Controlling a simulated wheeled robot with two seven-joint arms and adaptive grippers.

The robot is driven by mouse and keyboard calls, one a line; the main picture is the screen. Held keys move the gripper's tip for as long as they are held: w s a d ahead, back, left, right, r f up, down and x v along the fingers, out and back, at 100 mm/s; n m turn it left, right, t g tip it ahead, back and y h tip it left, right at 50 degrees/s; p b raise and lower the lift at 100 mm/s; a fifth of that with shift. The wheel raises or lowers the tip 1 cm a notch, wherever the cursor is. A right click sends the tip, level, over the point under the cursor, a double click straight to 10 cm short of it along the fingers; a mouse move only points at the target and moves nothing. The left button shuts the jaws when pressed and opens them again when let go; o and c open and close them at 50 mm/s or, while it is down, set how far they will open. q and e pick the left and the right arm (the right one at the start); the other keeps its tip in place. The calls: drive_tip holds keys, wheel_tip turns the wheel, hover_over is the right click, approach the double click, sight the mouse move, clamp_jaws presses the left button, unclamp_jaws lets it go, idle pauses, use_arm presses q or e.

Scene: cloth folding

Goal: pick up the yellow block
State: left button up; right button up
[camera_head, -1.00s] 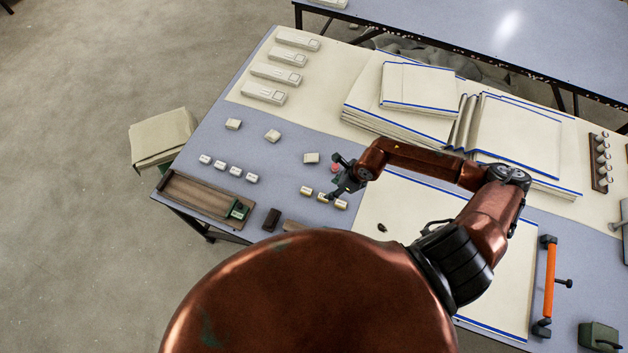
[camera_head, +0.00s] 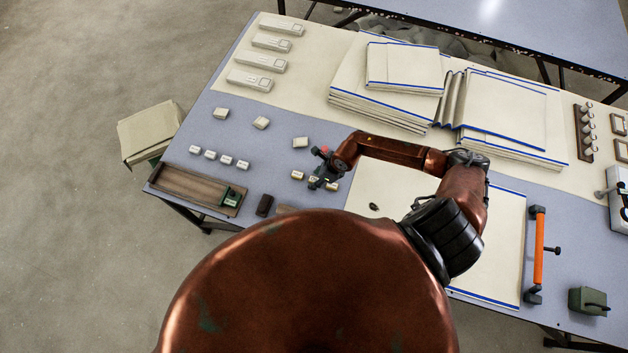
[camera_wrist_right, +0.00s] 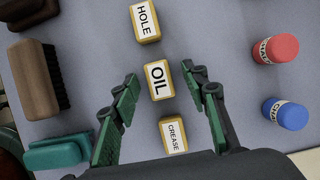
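Three small yellow blocks with white labels stand in a row on the table. In the right wrist view they read HOLE (camera_wrist_right: 145,23), OIL (camera_wrist_right: 158,80) and CREASE (camera_wrist_right: 173,134). In the head view, one end block (camera_head: 297,175) and the other end block (camera_head: 332,186) show; the middle one is mostly hidden by my gripper. My right gripper (camera_wrist_right: 163,82) is open, its green-padded fingers on either side of the OIL block with gaps visible. In the head view my right gripper (camera_head: 317,180) is over the row. My left gripper is not in view.
A wooden tray (camera_head: 185,186) and folded cloths (camera_head: 385,98) are on the table.

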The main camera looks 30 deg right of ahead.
drive_tip(key=shift+s, duration=0.1)
drive_tip(key=c, duration=0.9)
drive_tip(key=shift+r, duration=0.1)
drive_tip(key=shift+c, duration=0.2)
